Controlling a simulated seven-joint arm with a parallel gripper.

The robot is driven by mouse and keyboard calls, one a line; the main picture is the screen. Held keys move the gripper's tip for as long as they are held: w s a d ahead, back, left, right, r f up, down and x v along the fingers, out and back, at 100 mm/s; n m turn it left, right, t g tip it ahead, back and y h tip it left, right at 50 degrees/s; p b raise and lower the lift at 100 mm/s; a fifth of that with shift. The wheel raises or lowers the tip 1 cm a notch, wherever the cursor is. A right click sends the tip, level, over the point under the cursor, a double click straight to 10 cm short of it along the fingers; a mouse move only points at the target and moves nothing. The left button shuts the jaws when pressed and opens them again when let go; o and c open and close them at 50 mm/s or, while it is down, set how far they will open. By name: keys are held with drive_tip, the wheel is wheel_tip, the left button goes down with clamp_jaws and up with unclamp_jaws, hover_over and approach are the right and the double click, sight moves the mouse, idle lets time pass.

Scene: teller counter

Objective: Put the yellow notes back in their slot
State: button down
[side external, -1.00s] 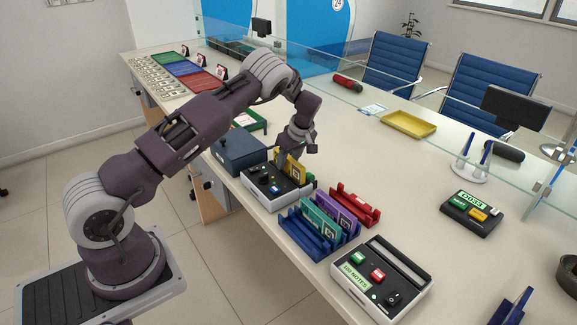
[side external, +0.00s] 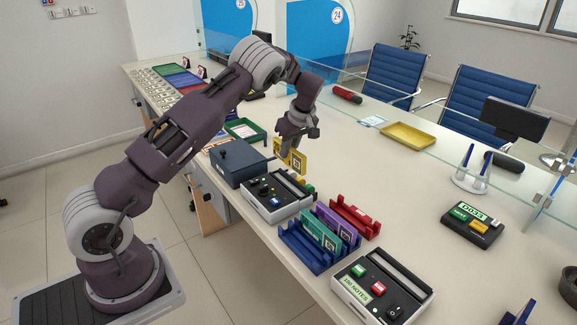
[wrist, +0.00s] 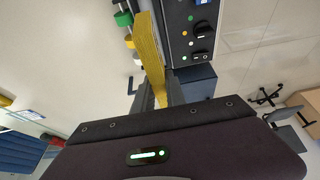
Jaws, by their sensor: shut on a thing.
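My gripper (side external: 290,146) is shut on the yellow notes (side external: 299,161), an upright bundle with a dark square mark. It holds them above the back of a grey and black counting machine (side external: 268,203). In the wrist view the yellow notes (wrist: 149,45) stick out from between the fingers (wrist: 155,92), beside the machine's control panel (wrist: 200,30). Part of the rack's slots is hidden by these bundles.
A second machine (side external: 383,287) labelled for notes is at the front right. A dark blue box (side external: 236,163) is left of the first machine. A yellow tray (side external: 408,136) lies farther back, with clear counter before it.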

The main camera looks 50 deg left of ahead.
wheel_tip(320, 180, up, 7)
drive_tip(key=shift+r, duration=0.1)
drive_tip(key=s+d+f+m+t+h, duration=0.45)
drive_tip(key=d+m, duration=0.35)
drive_tip(key=m, duration=0.8)
drive_tip(key=s+d+r+m+g+h, duration=0.2)
drive_tip(key=s+d+m, duration=0.1)
drive_tip(key=d+m, duration=0.55)
drive_tip(key=s+d+r+m+g+h, duration=0.25)
drive_tip(key=d+m, duration=0.25)
drive_tip(key=m, duration=0.6)
drive_tip(key=shift+m, duration=0.25)
drive_tip(key=shift+s+f, duration=0.2)
drive_tip(key=shift+f, duration=2.15)
drive_tip(key=shift+s+f, duration=0.15)
drive_tip(key=shift+f, duration=2.25)
drive_tip(key=shift+s+f, duration=0.2)
drive_tip(key=shift+f, duration=2.15)
